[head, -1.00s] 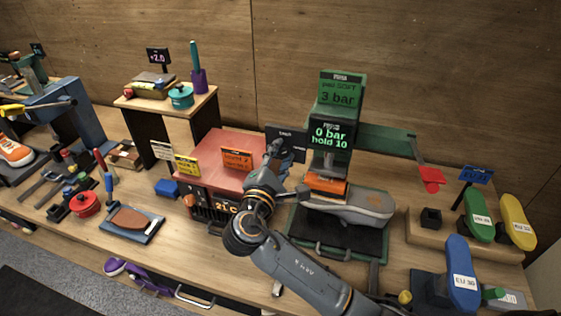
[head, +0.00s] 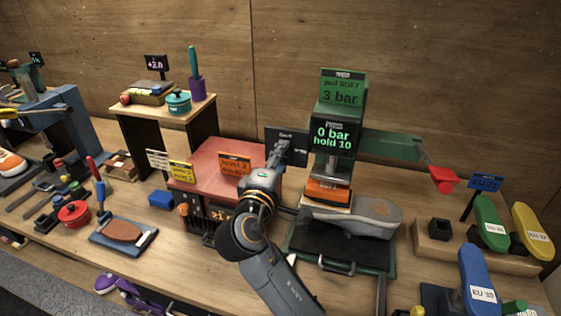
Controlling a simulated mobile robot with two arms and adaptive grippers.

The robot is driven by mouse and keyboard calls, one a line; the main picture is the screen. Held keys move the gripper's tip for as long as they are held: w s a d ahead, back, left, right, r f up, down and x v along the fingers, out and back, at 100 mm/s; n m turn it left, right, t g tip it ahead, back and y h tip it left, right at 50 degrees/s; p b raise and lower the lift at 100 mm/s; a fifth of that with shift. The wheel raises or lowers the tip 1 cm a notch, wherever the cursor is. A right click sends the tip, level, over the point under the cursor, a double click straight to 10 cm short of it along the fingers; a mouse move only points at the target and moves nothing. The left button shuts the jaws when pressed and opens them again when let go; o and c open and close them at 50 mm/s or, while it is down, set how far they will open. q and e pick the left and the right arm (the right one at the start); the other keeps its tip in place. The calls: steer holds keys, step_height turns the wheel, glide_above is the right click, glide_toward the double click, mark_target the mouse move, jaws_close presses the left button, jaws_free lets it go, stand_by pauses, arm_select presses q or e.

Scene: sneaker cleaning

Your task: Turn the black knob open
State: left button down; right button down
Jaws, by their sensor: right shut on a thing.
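My right gripper (head: 281,152) is at the far right corner of the red-topped oven box (head: 213,158), in front of a small black sign (head: 297,146). Its fingers look close together on a small dark part there, which fits the black knob. The gripper and wrist hide most of that part, so the knob's angle cannot be told. My left gripper is not in view.
A green press (head: 343,92) reading "0 bar hold 10" stands right of my arm, with a grey shoe (head: 362,215) under its orange pad (head: 328,191). A red lever end (head: 443,179) sticks out at right. A blue block (head: 161,199) lies left of the oven box.

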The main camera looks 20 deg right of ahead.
stand_by(0.4)
steer(key=c, duration=1)
jaws_free()
